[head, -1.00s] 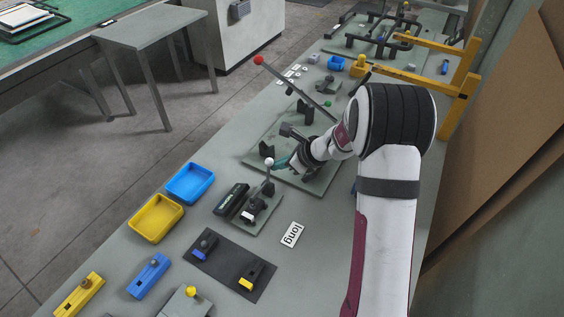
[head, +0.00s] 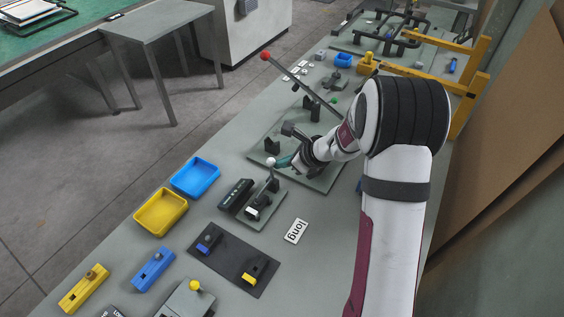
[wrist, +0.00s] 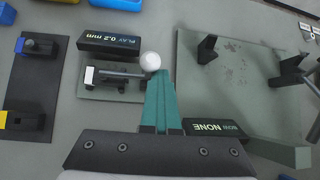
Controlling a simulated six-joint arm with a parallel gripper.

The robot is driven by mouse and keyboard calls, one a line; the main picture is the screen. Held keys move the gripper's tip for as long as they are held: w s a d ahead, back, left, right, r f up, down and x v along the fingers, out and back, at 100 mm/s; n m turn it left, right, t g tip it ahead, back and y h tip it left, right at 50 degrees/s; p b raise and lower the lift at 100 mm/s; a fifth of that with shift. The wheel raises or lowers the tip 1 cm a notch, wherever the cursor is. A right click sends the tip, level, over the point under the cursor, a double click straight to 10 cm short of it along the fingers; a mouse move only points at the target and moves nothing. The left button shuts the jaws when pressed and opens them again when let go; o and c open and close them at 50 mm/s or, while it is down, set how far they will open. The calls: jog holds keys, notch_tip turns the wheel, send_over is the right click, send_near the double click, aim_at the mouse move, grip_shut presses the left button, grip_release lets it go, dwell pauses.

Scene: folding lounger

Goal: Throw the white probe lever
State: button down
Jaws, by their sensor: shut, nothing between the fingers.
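The white probe lever has a round white knob (head: 270,162) on a thin dark stem. It rises from a small grey-green base plate (head: 268,217) on the bench. In the wrist view the knob (wrist: 150,61) is at the tips of my teal fingers, and the stem runs left to a bracket with a white block (wrist: 89,75). My gripper (wrist: 158,76) is shut with nothing between its fingers. Its tips are right beside the knob; I cannot tell whether they touch. In the head view my gripper (head: 283,161) is just right of the knob.
A black "PLAY 0.2 mm" block (wrist: 108,40) lies alongside the lever. A larger plate (head: 318,178) with black posts and a long red-knobbed lever (head: 265,56) lies beyond.

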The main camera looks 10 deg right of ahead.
jog(key=shift+s+a+f, duration=0.15)
jog(key=shift+s+a, duration=0.1)
jog(key=shift+a, duration=0.2)
jog(key=w+d+f, duration=0.2)
jog(key=d, duration=0.2)
jog(key=s+r, duration=0.4)
jog(key=s, duration=0.5)
jog(key=s+a+r+n+g, duration=0.3)
jog(key=s+a+r+n, duration=0.2)
jog(key=s+a+n, duration=0.25)
jog(key=s+a+r+n+g, duration=0.2)
jog(key=s+a+r+n, duration=0.4)
jog(key=s, duration=0.3)
jog(key=s+d+f+n+g+h, duration=0.1)
jog(key=s+d+n+g+h, duration=0.1)
jog(key=s+n, duration=0.5)
jog(key=s+d+h, duration=0.1)
jog(key=s, duration=0.3)
jog(key=shift+s+d+n, duration=0.35)
jog(key=shift+d, duration=0.05)
